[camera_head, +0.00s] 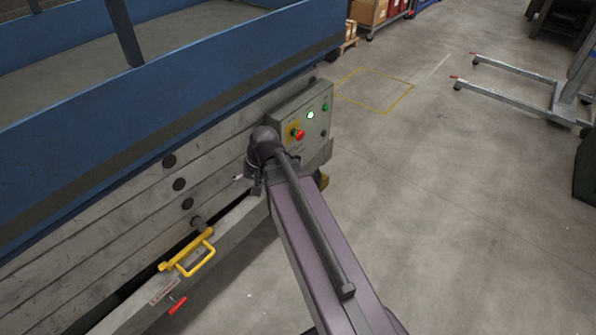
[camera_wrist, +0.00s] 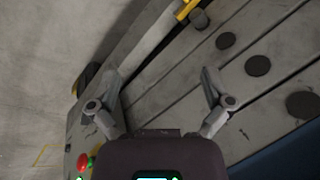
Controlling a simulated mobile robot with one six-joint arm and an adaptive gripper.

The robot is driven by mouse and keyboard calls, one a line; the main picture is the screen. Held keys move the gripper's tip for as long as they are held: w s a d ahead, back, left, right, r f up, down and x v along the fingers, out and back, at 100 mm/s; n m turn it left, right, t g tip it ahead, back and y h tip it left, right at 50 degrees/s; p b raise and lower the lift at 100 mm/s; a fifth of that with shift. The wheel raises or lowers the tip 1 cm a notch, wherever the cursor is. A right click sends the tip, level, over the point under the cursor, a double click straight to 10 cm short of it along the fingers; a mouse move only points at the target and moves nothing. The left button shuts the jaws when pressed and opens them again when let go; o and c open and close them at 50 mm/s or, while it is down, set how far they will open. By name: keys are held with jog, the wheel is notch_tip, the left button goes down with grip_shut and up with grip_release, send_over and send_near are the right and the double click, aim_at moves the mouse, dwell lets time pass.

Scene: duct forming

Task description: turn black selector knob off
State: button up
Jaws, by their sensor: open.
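The grey control box (camera_head: 288,116) is fixed to the side of the blue and grey machine in the head view. A small dark knob (camera_head: 323,133), which seems to be the black selector knob, sits low on its right part; its setting is too small to read. My gripper (camera_wrist: 160,80) is open and empty in the wrist view, its fingers spread over the machine's grey side panels. In the head view my arm mostly hides the gripper, left of the box and apart from the knob.
The box also carries a red mushroom button (camera_head: 298,134), a lit button (camera_head: 310,115) and a green button (camera_head: 325,107). A yellow handle (camera_head: 196,256) and a red lever (camera_head: 178,305) are at lower left.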

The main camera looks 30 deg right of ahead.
jog(key=w+d+f+m+t+y+b, duration=0.3)
jog(key=w+d+f+m+b, duration=0.25)
jog(key=f+b, duration=0.45)
jog(key=d+f+m+t+b, duration=0.3)
jog(key=d+m+t+b, duration=0.1)
jog(key=d+b, duration=0.5)
jog(key=w+d+f+m+t+b, duration=0.1)
jog(key=d+f+m+t+b, duration=0.3)
jog(key=d+b, duration=0.5)
jog(key=w+d+f+m+t+b, duration=0.1)
jog(key=d+f+m+t+b, duration=0.3)
jog(key=d+b, duration=0.5)
jog(key=shift+d+f+m, duration=0.15)
jog(key=shift+d+m, duration=0.5)
jog(key=shift+d, duration=0.15)
jog(key=x, duration=1.3)
jog(key=shift+w+a, duration=0.1)
jog(key=shift+w, duration=0.3)
jog(key=c, duration=1.1)
